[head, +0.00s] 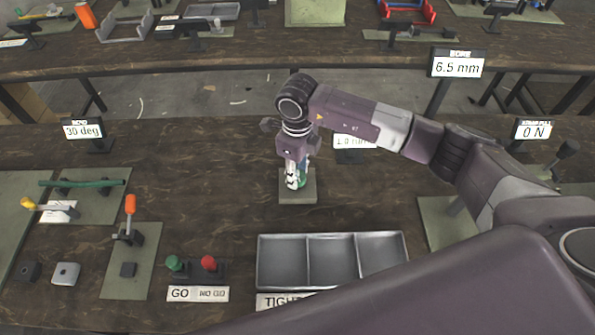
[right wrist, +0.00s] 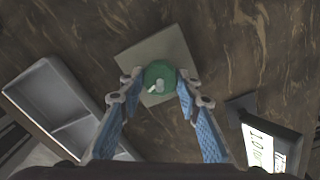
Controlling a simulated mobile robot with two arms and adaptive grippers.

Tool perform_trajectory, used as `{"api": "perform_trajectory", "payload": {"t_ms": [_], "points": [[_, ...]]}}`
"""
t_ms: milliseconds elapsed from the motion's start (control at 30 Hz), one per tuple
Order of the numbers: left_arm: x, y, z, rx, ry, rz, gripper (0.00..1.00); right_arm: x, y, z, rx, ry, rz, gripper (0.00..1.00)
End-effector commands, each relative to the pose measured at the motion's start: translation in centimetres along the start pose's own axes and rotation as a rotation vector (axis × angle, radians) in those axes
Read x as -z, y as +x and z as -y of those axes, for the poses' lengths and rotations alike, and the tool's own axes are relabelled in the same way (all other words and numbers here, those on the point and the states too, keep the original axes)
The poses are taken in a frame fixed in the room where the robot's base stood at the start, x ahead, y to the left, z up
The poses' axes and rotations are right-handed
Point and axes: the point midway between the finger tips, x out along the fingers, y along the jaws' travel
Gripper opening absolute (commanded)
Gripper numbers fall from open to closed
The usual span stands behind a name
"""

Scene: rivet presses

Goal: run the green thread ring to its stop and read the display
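The green thread ring (right wrist: 160,77) sits on a small grey-green base plate (right wrist: 158,50). In the head view the plate (head: 298,198) stands mid-table, the ring mostly hidden by my fingers. My right gripper (head: 297,180) points down over it. In the right wrist view its fingertips (right wrist: 160,80) lie on both sides of the ring, at or very near its edge; I cannot tell whether they press it. A display beside the plate shows in the right wrist view (right wrist: 268,148), reading about 1.0; my arm partly covers it in the head view (head: 352,155). My left gripper is out of view.
A three-part metal tray (head: 332,262) lies in front of the plate. Other displays read 30 deg (head: 83,130), 6.5 mm (head: 457,66) and 0 N (head: 534,130).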

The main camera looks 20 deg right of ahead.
Motion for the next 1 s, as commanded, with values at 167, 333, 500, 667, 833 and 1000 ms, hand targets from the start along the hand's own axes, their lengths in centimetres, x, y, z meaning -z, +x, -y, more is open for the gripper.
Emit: {"api": "perform_trajectory", "payload": {"t_ms": [167,333,500,667,833,1000], "points": [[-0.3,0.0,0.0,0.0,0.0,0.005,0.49,0.0,0.0,0.0,0.001,0.001,0.001,0.07],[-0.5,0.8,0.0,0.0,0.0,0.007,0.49,-0.1,0.2,0.1,0.003,0.067,0.002,0.07],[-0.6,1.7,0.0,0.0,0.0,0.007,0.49,-0.1,0.1,0.1,0.002,0.192,0.003,0.07],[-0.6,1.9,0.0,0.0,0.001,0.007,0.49,0.0,0.0,0.1,0.002,0.246,0.002,0.07],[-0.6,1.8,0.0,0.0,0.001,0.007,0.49,0.0,-0.1,0.1,0.002,0.248,0.002,0.07],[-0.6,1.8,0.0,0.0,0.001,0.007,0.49,0.0,-0.1,0.1,0.002,0.247,0.002,0.4]]}}
